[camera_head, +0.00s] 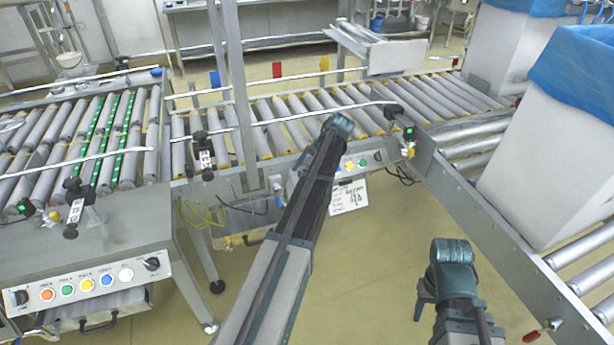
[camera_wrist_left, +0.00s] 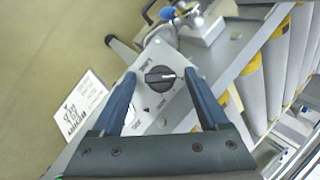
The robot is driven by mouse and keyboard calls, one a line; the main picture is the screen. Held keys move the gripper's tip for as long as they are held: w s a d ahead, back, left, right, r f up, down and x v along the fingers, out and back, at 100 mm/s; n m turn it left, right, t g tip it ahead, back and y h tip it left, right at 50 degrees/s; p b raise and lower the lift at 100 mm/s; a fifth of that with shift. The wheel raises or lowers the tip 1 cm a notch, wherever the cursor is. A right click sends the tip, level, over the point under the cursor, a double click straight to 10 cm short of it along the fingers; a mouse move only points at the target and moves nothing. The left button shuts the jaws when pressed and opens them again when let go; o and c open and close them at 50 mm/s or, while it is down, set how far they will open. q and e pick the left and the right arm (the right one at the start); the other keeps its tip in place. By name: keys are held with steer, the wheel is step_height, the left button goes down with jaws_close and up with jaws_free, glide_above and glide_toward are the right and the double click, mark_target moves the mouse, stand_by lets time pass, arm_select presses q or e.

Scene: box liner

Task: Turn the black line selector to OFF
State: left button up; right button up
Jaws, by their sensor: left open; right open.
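The black line selector (camera_wrist_left: 160,78) is a round knob with a bar grip on a pale control panel (camera_wrist_left: 166,110). In the left wrist view its white pointer mark faces right. My left gripper (camera_wrist_left: 159,75) is open, with one finger on each side of the knob. I cannot tell whether either finger touches it. In the head view my left arm reaches to the middle panel (camera_head: 348,165) under the conveyor, and its wrist hides part of that panel; its fingers are hidden. My right gripper (camera_head: 425,298) is apart from the panel, low on the right.
Another button panel (camera_head: 90,287) with black knobs is on the left conveyor. A paper sheet (camera_head: 348,197) hangs below the middle panel. Roller conveyors (camera_head: 290,115) run behind, and a large white box (camera_head: 545,150) with a blue liner stands at right. Open floor lies between them.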

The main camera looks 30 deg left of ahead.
arm_select(q)
jaws_close()
stand_by(0.4)
steer(key=m, duration=0.1)
steer(key=m+y+b, duration=0.2)
steer(key=shift+d+f, duration=0.2)
steer(key=shift+f, duration=0.05)
steer(key=m+y+b, duration=0.1)
steer(key=m+b, duration=0.2)
steer(key=shift+s+d+m+y, duration=0.1)
steer(key=shift+m+y, duration=0.2)
steer(key=shift+y, duration=0.1)
steer(key=shift+m+t+y+b, duration=0.3)
steer(key=shift+m, duration=0.3)
